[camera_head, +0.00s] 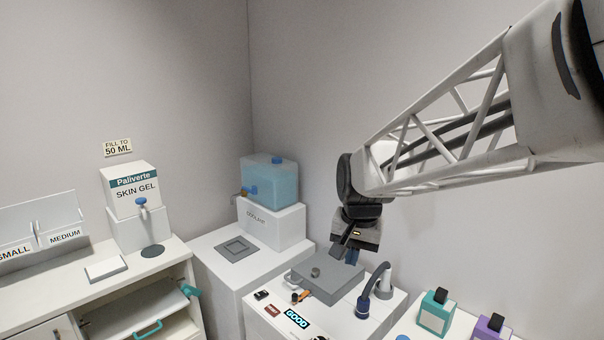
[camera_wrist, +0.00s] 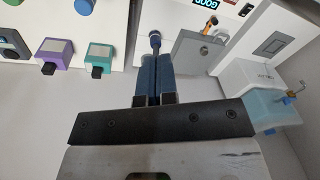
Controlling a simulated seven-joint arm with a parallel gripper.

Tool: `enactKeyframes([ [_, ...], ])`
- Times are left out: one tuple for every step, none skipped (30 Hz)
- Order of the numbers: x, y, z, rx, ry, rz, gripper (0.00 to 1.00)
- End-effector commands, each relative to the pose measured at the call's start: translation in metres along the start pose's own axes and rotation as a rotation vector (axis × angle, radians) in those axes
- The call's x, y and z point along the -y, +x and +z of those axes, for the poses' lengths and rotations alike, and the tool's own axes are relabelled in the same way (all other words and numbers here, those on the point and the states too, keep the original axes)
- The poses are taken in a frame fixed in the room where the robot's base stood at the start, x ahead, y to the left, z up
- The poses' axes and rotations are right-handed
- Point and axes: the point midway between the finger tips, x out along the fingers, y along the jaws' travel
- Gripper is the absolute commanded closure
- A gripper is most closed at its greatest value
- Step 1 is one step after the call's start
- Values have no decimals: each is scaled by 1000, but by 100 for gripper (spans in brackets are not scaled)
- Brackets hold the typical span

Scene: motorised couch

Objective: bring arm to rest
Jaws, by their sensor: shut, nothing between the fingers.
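My gripper (camera_head: 352,252) hangs from the end of my white lattice arm, above the grey-lidded unit in the middle right of the head view. In the wrist view my gripper (camera_wrist: 155,62) shows its two blue fingers side by side and closed, with nothing held between them. A grey box lid with a knob (camera_head: 328,280) lies below and left of the fingers in the head view. A dark hose fitting with a grey curved pipe (camera_head: 372,290) stands just right of it. How far the fingertips are above these is hard to tell.
A blue coolant tank (camera_head: 268,184) stands on a white block in the corner. Teal (camera_head: 436,312) and purple (camera_head: 490,328) boxes sit at the lower right. A skin gel dispenser (camera_head: 132,205) stands on the left cabinet, above an open drawer (camera_head: 140,316). Walls close in behind.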

Motion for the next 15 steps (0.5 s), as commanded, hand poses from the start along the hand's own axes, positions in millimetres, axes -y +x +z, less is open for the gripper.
enactKeyframes([
  [-10, -5, 10, -9, -11, -1, 100],
  [-15, -6, 15, -12, -21, 0, 100],
  [-22, -9, 22, -18, -33, 0, 100],
  [-26, -10, 28, -21, -42, 1, 100],
  [-31, -12, 33, -26, -53, 2, 100],
  [-38, -14, 40, -31, -64, 3, 100],
  [-43, -15, 46, -34, -74, 4, 100],
  [-48, -17, 51, -39, -82, 4, 100],
  [-54, -18, 58, -44, -95, 6, 100],
  [-59, -19, 64, -48, -104, 6, 100],
  [-63, -20, 70, -53, -113, 7, 100],
  [-69, -21, 77, -57, -126, 8, 100],
  [-74, -22, 83, -62, -134, 9, 100],
  [-78, -22, 88, -65, -144, 10, 100],
  [-84, -23, 96, -70, -155, 12, 100],
])
